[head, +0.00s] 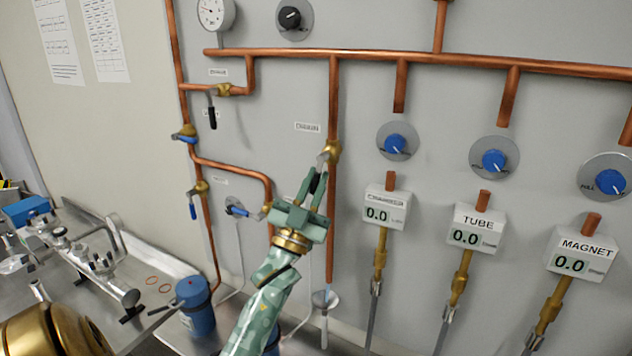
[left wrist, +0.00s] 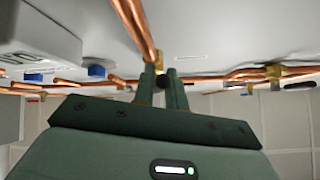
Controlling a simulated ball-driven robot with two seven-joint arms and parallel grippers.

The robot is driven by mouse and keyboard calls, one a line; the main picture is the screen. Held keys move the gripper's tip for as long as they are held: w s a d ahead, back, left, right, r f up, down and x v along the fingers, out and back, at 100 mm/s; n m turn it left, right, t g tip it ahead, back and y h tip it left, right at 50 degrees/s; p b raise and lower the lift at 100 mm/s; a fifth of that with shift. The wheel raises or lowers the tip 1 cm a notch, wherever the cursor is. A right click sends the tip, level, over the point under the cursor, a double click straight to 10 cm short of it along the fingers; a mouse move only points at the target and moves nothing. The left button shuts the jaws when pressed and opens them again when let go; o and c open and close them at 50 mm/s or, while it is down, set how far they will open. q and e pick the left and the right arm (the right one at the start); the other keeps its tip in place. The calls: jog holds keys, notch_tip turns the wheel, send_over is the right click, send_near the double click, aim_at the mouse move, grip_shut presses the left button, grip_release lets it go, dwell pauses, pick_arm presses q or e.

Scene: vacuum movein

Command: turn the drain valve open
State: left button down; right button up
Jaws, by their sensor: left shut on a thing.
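The valve that I take for the drain valve is a brass body (head: 334,151) on a vertical copper pipe that runs down to a funnel (head: 325,299). It also shows as brass just past my fingertips in the left wrist view (left wrist: 159,66). Its small label (head: 308,127) is too blurred to read. My left gripper (head: 317,180) is just below the brass body, its fingers pointing up. It is shut on the valve's lever, whose dark end (left wrist: 160,81) shows between the fingers. The fingers hide most of the lever. My right gripper is not in view.
Close left is another pipe with a blue-handled valve (head: 236,208). To the right, the wall carries the CHAMBER display (head: 384,213), the TUBE display (head: 476,238) and blue knobs (head: 397,143). A steel bench (head: 95,318) with a blue canister (head: 195,305) stands below left.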

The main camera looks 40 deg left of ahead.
pick_arm(q)
jog(key=n+y, duration=0.3)
jog(key=shift+w+d+n+g, duration=0.1)
jog(key=shift+d+n+g, duration=0.2)
jog(key=shift+d+g, duration=0.1)
jog(key=shift+w+d+f+n+g+y+p, duration=0.15)
jog(key=shift+n+g+y+p, duration=0.15)
jog(key=shift+n+y, duration=0.55)
jog(key=shift+s+d+r+n+g+y+p, duration=0.15)
jog(key=shift+n+g+y, duration=0.25)
jog(key=shift+n+y, duration=0.4)
jog(key=shift+w+f+n+y, duration=0.1)
jog(key=shift+n+y, duration=0.25)
jog(key=c, duration=1.4)
grip_release()
jog(key=shift+c, duration=0.2)
